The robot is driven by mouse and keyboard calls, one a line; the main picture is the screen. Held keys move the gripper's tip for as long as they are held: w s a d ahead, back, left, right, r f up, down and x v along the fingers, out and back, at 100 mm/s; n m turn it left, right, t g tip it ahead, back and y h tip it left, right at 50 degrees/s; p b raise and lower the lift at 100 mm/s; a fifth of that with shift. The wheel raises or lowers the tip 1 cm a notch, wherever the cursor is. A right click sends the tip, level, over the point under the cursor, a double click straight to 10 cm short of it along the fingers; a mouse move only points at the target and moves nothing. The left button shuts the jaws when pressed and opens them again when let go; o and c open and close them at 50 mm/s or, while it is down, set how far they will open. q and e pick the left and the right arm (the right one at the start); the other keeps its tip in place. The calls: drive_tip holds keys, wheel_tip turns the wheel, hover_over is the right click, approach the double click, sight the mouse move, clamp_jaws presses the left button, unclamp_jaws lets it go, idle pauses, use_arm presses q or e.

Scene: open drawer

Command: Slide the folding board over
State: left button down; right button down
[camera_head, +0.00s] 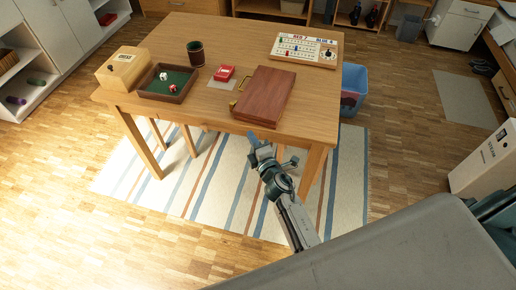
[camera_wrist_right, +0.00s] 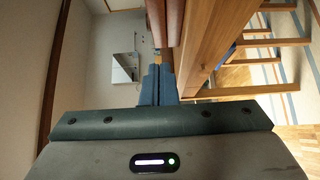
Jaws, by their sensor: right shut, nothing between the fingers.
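The folding board (camera_head: 264,97) is a closed reddish-brown wooden case with a brass handle on its left side. It lies flat near the front right of the wooden table (camera_head: 232,55), close to the front edge. It also shows at the top of the right wrist view (camera_wrist_right: 174,22), beside the table edge. My right gripper (camera_head: 252,137) is in front of the table, just below the board's near edge in the head view. Its blue fingers (camera_wrist_right: 157,82) are together and empty, pointing toward the board. I cannot tell whether they touch it. My left gripper is not in view.
Left of the board are a red card box (camera_head: 224,72), a dice tray (camera_head: 168,84), a dice cup (camera_head: 195,53) and a wooden box (camera_head: 124,69). A scoreboard (camera_head: 304,49) stands behind. A blue bin (camera_head: 354,82) is right of the table.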

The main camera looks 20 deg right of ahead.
sight(259, 120)
drive_tip(key=w, duration=0.1)
drive_tip(key=w+d, duration=0.1)
drive_tip(key=w, duration=0.1)
drive_tip(key=w+d, duration=0.1)
drive_tip(key=w, duration=0.1)
drive_tip(key=shift+f, duration=0.1)
drive_tip(key=shift+w+d, duration=0.2)
drive_tip(key=shift+d, duration=0.05)
drive_tip(key=shift+w+d, duration=1)
drive_tip(key=shift+w, duration=0.15)
drive_tip(key=shift+w+d, duration=0.25)
drive_tip(key=shift+w, duration=0.05)
drive_tip(key=shift+s, duration=0.1)
